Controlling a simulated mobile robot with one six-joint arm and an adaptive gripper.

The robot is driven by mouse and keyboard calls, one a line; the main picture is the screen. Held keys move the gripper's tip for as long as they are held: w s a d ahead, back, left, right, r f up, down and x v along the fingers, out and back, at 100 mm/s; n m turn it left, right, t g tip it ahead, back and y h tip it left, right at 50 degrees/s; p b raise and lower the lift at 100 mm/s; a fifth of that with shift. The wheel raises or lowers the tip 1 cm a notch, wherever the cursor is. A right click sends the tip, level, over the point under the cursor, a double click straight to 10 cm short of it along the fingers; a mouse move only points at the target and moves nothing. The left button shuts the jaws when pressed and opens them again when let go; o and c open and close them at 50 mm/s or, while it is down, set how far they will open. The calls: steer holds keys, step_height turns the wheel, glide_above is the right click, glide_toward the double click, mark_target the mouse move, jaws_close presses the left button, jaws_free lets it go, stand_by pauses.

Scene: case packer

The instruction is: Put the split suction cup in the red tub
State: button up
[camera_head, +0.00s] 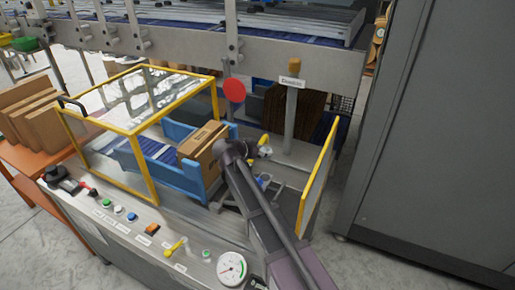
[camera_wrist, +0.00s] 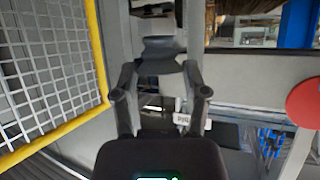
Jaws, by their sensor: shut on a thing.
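My gripper (camera_head: 240,152) is at the end of my arm, beside the cardboard case in the machine's open bay. In the wrist view my gripper (camera_wrist: 162,68) has its two fingertips closed on a dark grey, flared part (camera_wrist: 160,47), which looks like the suction cup. The split in it cannot be made out. The fingers and the arm partly hide the part, and in the head view it blends with the dark gripper. I cannot make out a red tub in either view.
A cardboard case (camera_head: 203,140) stands between blue guides. A yellow-framed clear guard (camera_head: 147,129) is at left, and a yellow-edged mesh panel (camera_head: 318,175) at right. A red disc (camera_head: 233,90) stands behind. The control panel (camera_head: 150,232) with buttons and gauge is in front.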

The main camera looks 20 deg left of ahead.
steer(key=shift+r, duration=0.1)
step_height(320, 180, up, 8)
steer(key=p, duration=0.8)
steer(key=shift+r+p, duration=0.25)
steer(key=shift+p, duration=0.05)
steer(key=shift+s+f, duration=0.1)
